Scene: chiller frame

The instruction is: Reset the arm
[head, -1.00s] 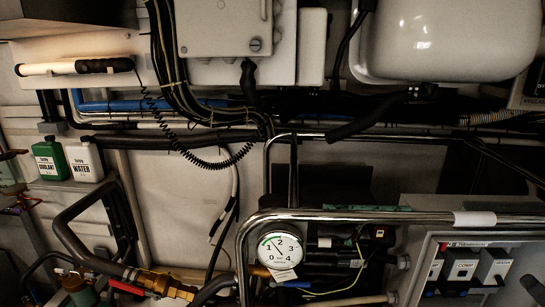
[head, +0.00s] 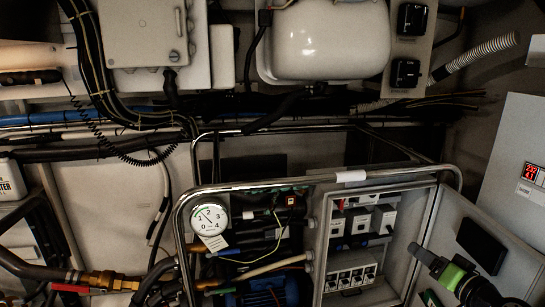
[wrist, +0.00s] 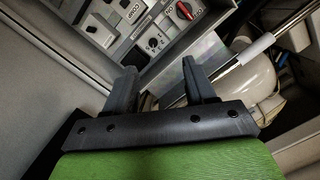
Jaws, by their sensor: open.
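My gripper (head: 418,250) shows at the lower right of the head view, dark with a bright green part behind it. It is in front of the open door and the right side of the control box (head: 324,235). In the wrist view, the two dark fingers of my gripper (wrist: 158,90) stand apart with nothing between them. Beyond them lie the control box's switches (wrist: 152,42). Most of my arm is outside the head view.
A chrome rail (head: 270,184) runs around the box and pipework. A pressure gauge (head: 209,218) stands at its left corner. The open box door (head: 510,248) is close beside my gripper. A white tank (head: 330,40) hangs above. A grey panel (head: 513,150) is at the right.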

